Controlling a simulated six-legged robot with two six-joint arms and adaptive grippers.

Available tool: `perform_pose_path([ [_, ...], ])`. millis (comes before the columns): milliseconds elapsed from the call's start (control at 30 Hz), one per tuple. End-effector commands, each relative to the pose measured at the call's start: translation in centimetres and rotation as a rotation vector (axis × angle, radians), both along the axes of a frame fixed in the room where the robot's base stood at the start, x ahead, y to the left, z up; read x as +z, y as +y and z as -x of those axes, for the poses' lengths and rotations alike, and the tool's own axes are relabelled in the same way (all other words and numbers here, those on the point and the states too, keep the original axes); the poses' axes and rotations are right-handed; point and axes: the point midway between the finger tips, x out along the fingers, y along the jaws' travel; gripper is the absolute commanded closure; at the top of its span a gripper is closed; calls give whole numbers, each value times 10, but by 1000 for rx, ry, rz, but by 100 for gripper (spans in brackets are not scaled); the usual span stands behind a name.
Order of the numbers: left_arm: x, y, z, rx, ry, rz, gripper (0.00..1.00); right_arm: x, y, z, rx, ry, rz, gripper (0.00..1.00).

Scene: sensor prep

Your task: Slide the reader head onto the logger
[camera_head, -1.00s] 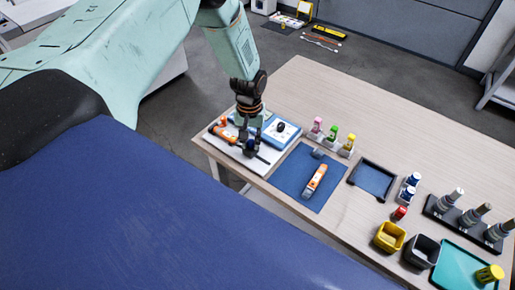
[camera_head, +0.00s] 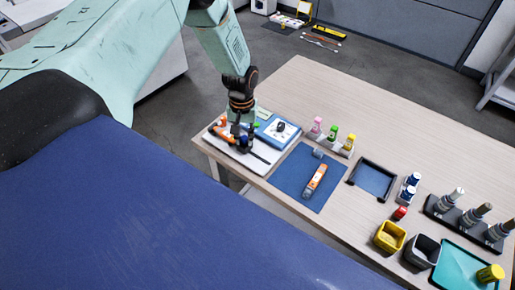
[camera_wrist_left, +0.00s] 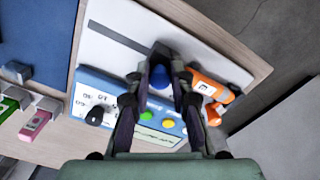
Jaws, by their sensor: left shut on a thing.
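My left gripper (camera_head: 240,142) is low over the white board (camera_head: 256,165) at the table's left end. In the left wrist view its fingers (camera_wrist_left: 162,88) are shut on a dark block with a round blue top, which looks like the reader head (camera_wrist_left: 159,76). The orange logger (camera_head: 219,134) lies on the board just left of the gripper. In the left wrist view the logger (camera_wrist_left: 208,88) is right of the head and very close. I cannot tell whether they touch, as a finger hides the gap. My right gripper is not in view.
A blue-and-white box (camera_head: 279,133) is right of the gripper. A blue mat (camera_head: 290,179) holds another orange device (camera_head: 316,180). A dark tray (camera_head: 374,180) and a yellow bin (camera_head: 389,237) are farther right. The back tabletop is clear.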

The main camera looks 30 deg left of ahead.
Motion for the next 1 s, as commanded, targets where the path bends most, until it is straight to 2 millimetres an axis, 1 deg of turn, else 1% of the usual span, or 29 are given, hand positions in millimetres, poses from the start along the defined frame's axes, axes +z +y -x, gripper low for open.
perform_pose_path([
  [33,1,2,-3,0,-7,-1,96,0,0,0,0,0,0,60],
  [467,1,13,-4,1,-8,-2,96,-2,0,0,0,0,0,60],
  [1000,1,14,-4,0,-8,-2,96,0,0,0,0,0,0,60],
])
